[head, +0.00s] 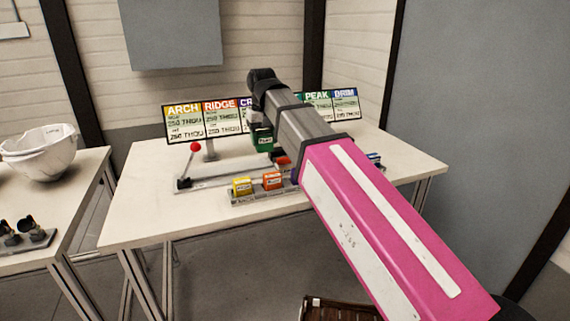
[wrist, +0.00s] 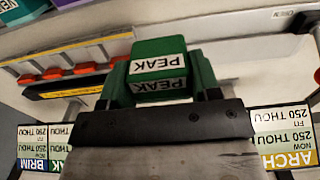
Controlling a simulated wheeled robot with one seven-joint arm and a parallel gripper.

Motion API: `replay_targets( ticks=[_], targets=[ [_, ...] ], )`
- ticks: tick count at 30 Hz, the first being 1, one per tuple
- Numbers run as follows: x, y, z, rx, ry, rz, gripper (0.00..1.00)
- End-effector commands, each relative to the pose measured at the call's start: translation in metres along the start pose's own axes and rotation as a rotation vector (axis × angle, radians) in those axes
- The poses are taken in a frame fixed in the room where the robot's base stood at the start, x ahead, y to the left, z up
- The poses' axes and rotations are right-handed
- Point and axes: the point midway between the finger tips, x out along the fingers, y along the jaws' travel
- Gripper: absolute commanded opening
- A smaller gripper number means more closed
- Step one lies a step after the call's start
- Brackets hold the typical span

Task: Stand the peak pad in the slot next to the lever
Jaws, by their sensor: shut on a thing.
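The green peak pad, labelled PEAK, is held in my gripper (wrist: 160,88), and its labelled faces fill the middle of the wrist view. In the head view the pad (head: 263,141) is raised above the middle of the table. My gripper is shut on it, and its fingers are mostly hidden there by my arm. The lever, with a red ball (head: 196,147) on its end, stands left of the pad on a pale frame (head: 215,178). The slot beside the lever cannot be made out clearly.
A rack (head: 262,197) with a yellow pad (head: 242,186) and an orange pad (head: 272,180) sits at the front of the table. A sign board (head: 183,124) stands behind. The table's left front is clear.

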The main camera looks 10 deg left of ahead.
Motion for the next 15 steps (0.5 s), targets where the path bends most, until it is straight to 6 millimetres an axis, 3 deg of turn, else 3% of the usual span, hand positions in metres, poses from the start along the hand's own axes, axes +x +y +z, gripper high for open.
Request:
replay_targets(
  ticks=[15],
  targets=[
    [0.056, 0.082, -0.047, 0.002, -0.001, 0.0, 0.3]
  ],
)
